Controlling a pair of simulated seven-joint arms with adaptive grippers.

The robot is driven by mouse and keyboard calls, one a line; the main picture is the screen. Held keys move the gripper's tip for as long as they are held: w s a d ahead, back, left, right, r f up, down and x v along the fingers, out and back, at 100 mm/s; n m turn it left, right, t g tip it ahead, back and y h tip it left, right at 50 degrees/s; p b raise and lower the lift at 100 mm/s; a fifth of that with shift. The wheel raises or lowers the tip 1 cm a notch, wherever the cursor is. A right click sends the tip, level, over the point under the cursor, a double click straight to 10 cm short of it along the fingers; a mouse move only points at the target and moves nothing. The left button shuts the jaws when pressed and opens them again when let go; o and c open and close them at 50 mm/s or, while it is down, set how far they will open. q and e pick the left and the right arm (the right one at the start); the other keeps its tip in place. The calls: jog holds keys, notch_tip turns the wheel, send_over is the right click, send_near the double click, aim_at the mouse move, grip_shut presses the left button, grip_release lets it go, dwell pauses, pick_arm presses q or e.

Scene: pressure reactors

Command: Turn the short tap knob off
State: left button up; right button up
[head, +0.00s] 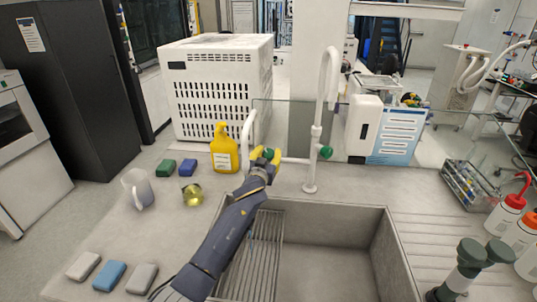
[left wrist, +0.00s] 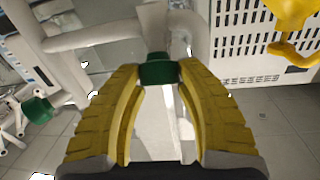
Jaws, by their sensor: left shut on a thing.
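The short tap (head: 249,128) is a white spout at the back edge of the sink. Its green knob (head: 269,154) also shows in the left wrist view (left wrist: 160,70). My left gripper (head: 263,157) has yellow fingers, which close on both sides of this knob in the left wrist view (left wrist: 160,82). The fingers partly cover the knob in the head view. The tall white tap (head: 330,80) stands to the right with its own green knob (head: 325,152), clear of the gripper. My right gripper is not in view.
A yellow bottle (head: 224,150) stands left of the short tap. A glass screen (head: 300,125) rises behind the taps. The empty sink basin (head: 330,250) lies in front. A mug (head: 137,188) and small blocks lie on the left counter.

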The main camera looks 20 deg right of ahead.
pick_arm(q)
jog(key=shift+w+m, duration=0.1)
jog(key=shift+m, duration=0.2)
jog(key=shift+c, duration=0.5)
jog(key=m+g+h, duration=0.4)
jog(key=m, duration=0.1)
jog(key=shift+a+r+m, duration=0.1)
jog(key=shift+r+m, duration=0.1)
jog(key=shift+m, duration=0.1)
jog(key=shift+m+g+h, duration=0.7)
jog(key=shift+m+g, duration=1.4)
jog(key=shift+m, duration=0.5)
jog(key=shift+m+g, duration=0.6)
jog(key=shift+g, duration=0.2)
jog(key=o, duration=1.2)
jog(key=shift+f, duration=0.1)
